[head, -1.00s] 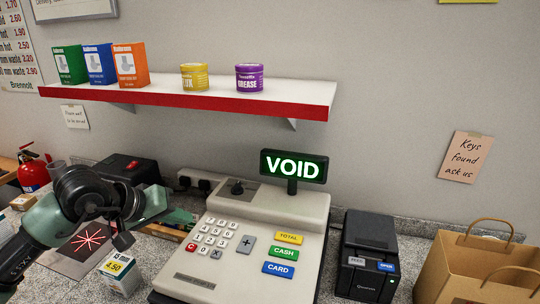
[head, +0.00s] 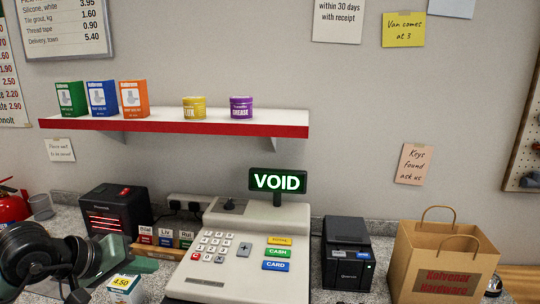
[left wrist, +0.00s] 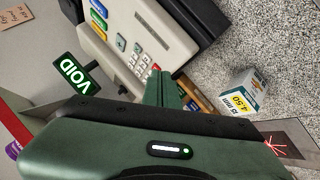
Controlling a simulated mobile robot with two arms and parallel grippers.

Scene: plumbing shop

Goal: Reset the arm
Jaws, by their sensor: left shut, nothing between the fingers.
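My left arm (head: 35,255) comes in from the left edge in the head view. Its green left gripper (head: 143,262) is just left of the cash register (head: 235,250). In the left wrist view the gripper (left wrist: 161,88) shows with its fingers shut and nothing between them, over the counter beside the register. The register's display (head: 277,181) reads VOID in green. My right gripper is in neither view.
A small box priced 4.50 (head: 125,287) stands close to the left gripper. A black machine (head: 117,207) stands behind the arm. A red-edged shelf (head: 200,127) hangs above.

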